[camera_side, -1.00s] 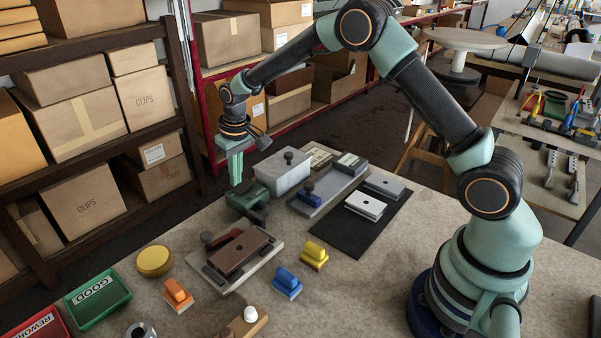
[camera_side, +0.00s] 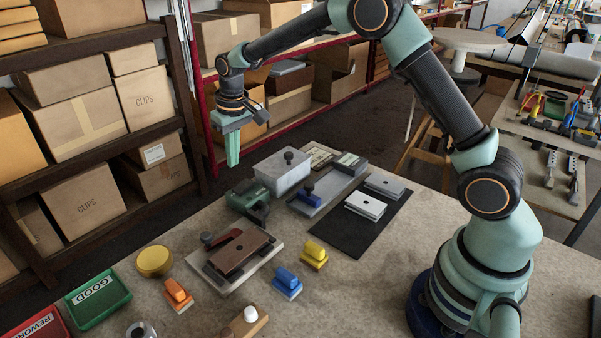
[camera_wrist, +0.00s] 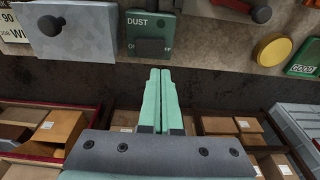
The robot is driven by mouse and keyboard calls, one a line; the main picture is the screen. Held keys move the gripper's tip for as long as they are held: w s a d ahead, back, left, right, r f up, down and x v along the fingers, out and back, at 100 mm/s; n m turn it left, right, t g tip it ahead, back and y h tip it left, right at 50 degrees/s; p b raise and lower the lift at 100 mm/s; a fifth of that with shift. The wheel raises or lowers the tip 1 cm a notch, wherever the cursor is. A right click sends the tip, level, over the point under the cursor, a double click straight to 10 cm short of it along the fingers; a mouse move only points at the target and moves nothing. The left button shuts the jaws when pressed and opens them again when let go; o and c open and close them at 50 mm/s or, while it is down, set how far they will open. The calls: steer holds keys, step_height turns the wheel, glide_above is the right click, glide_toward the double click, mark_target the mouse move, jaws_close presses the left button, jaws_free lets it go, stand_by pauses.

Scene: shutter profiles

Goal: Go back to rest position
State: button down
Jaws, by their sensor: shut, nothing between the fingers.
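My gripper (camera_side: 233,150) is shut and empty. It hangs in the air above and behind the far edge of the worktable (camera_side: 345,270), fingers pointing down. In the wrist view its two green fingers (camera_wrist: 160,72) lie together with nothing between them. Below it in the side view stand a dark green device (camera_side: 248,203) and a grey box with a black knob (camera_side: 281,173). In the wrist view the green device (camera_wrist: 151,32) shows a "DUST" label, and the grey box (camera_wrist: 72,30) is left of it.
The table holds a brown block on a fixture (camera_side: 240,252), orange (camera_side: 178,292), blue (camera_side: 287,280) and yellow (camera_side: 314,252) handled blocks, a yellow disc (camera_side: 154,261), a green GOOD tray (camera_side: 97,299) and a black mat (camera_side: 365,222). Shelves with cartons (camera_side: 88,208) stand behind.

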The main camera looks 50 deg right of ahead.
steer(key=s+d+r+t, duration=0.3)
steer(key=s+r, duration=1.1)
steer(key=s, duration=0.3)
steer(key=s+f, duration=0.1)
steer(key=s, duration=0.7)
steer(key=shift+d+f+t, duration=0.15)
steer(key=shift+d+t, duration=0.05)
steer(key=shift+t, duration=0.2)
